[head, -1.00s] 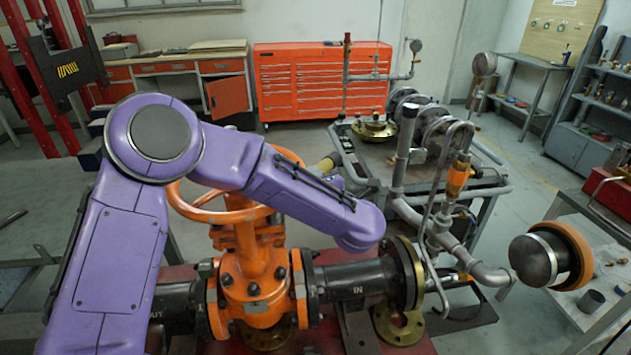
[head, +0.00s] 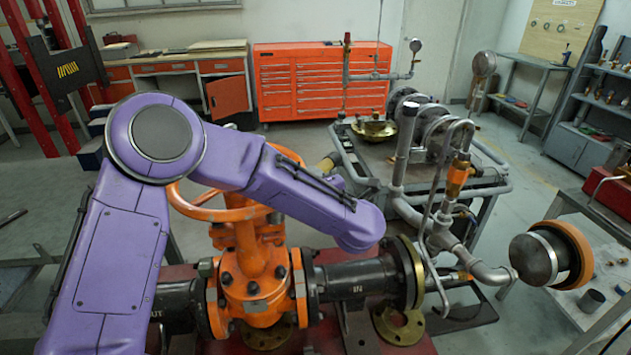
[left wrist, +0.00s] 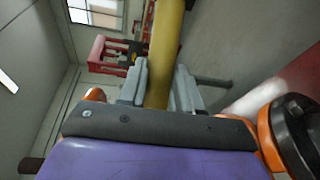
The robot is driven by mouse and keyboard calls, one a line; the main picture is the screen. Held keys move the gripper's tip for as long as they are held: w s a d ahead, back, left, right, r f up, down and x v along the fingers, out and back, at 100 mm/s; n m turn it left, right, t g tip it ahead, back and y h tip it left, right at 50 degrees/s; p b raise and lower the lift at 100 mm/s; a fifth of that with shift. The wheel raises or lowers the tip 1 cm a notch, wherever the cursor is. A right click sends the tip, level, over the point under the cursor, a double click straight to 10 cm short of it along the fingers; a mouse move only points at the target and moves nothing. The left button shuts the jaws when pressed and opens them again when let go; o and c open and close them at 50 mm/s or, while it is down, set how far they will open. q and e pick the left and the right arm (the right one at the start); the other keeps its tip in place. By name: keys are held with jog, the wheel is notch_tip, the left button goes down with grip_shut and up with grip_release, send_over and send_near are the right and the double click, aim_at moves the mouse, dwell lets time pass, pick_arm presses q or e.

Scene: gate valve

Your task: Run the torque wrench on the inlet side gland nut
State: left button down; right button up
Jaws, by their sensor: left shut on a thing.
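The orange gate valve (head: 254,290) stands on a red bench, with its orange handwheel (head: 215,214) above and a black inlet pipe (head: 350,278) to its right. The gland sits below the handwheel at the yoke (head: 252,240); I cannot make out the inlet side gland nut. In the left wrist view my left gripper (left wrist: 160,90) is shut on a yellow bar, which looks like the torque wrench handle (left wrist: 168,45). A short yellow piece (head: 327,164) shows past my forearm in the head view. The wrench head and its contact with any nut are hidden. My right gripper is out of view.
A pipe rig on a cart (head: 440,170) stands behind the inlet pipe. A rounded metal piece with an orange band (head: 553,255) is at the right, over a small table. A brass flange (head: 400,325) lies below the inlet. The orange tool chest (head: 320,80) is far back.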

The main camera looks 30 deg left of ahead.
aim_at(333, 156)
pick_arm(q)
jog(key=shift+r, duration=0.15)
dwell(0.3)
notch_tip(333, 156, up, 3)
jog(key=shift+p, duration=1.15)
jog(key=shift+w, duration=0.1)
jog(key=shift+w+d+b, duration=0.15)
jog(key=shift+w+b, duration=0.1)
jog(key=shift+w, duration=0.95)
jog(key=shift+w+d+b, duration=0.2)
jog(key=shift+w, duration=1.05)
jog(key=shift+w+d+b, duration=0.15)
jog(key=shift+w+b, duration=0.1)
jog(key=shift+w, duration=0.95)
jog(key=w, duration=0.6)
jog(key=shift+w+d+b, duration=0.3)
jog(key=shift+d, duration=0.15)
